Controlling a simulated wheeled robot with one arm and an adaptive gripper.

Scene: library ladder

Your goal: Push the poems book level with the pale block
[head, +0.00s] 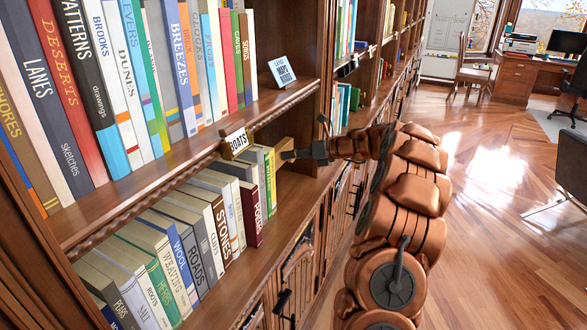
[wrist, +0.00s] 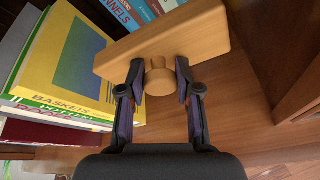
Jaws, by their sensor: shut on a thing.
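My gripper (wrist: 160,82) is shut on the knob, a finger on each side. The block is beside the yellow Baskets book (wrist: 65,65), overlapping it in view; contact is unclear.
Next to the poems book are the green Pottery book (head: 264,190) and several other books. A wooden upright (wrist: 298,90) bounds the bay at right. Bare shelf (wrist: 235,110) lies under my gripper.

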